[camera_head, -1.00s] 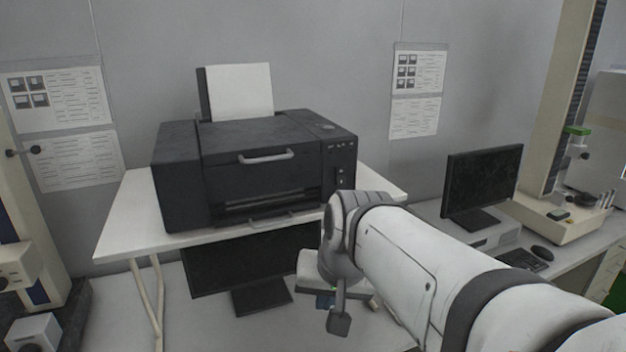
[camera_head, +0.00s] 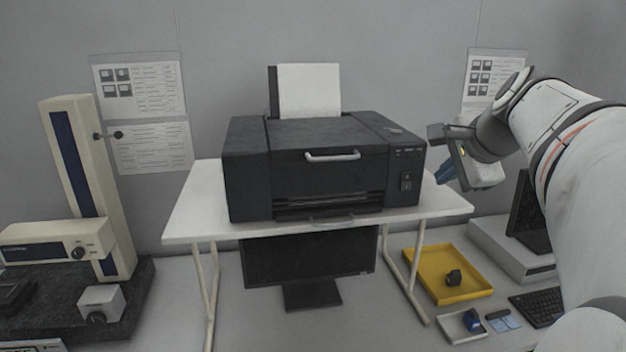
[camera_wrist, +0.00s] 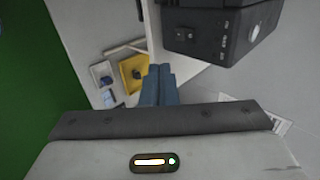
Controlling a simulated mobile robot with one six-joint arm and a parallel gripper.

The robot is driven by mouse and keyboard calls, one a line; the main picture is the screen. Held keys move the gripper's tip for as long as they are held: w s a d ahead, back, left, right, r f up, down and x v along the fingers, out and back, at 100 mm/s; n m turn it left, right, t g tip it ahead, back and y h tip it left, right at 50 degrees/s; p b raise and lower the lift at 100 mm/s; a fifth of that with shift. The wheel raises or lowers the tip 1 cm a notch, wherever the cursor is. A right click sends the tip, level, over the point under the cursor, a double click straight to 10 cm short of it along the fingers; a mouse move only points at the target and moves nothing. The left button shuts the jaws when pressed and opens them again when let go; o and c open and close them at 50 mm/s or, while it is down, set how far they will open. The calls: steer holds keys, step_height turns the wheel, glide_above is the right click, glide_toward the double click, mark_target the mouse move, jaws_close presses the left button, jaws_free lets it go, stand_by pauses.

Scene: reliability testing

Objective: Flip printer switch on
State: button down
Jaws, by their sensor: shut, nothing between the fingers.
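The black printer (camera_head: 320,165) stands on a white raised shelf, with white paper (camera_head: 309,90) upright in its rear feed. Its switch (camera_head: 406,182) is a small black rocker low on the right of the front face; its on or off position is too small to tell. My gripper (camera_head: 442,174) is to the right of the printer, apart from it, at about the height of the front panel. In the wrist view its blue fingers (camera_wrist: 159,84) are together with nothing between them. The printer (camera_wrist: 208,30) shows at the top right there, its small buttons visible.
The white shelf (camera_head: 190,210) carries the printer, with a monitor (camera_head: 300,258) beneath it. A yellow tray (camera_head: 478,284) and a small white tray (camera_head: 452,330) lie below right. A measuring machine (camera_head: 78,185) stands at left. The space before the printer is clear.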

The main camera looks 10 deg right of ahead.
mark_target(407, 189)
steer(key=p+x, duration=0.1)
steer(key=x, duration=0.3)
steer(key=w+r+p+x, duration=0.1)
steer(key=x, duration=0.3)
steer(key=w+p+x, duration=0.1)
steer(key=x, duration=0.3)
steer(key=shift+w+r, duration=0.1)
steer(key=shift+r, duration=0.15)
steer(key=shift+f, duration=0.15)
steer(key=shift+w+f+b, duration=0.1)
steer(key=shift+b, duration=0.55)
steer(key=shift+t+b, duration=0.3)
steer(key=shift+b, duration=0.05)
steer(key=shift+r+p, duration=0.25)
steer(key=shift+p, duration=0.05)
steer(key=shift+r, duration=0.1)
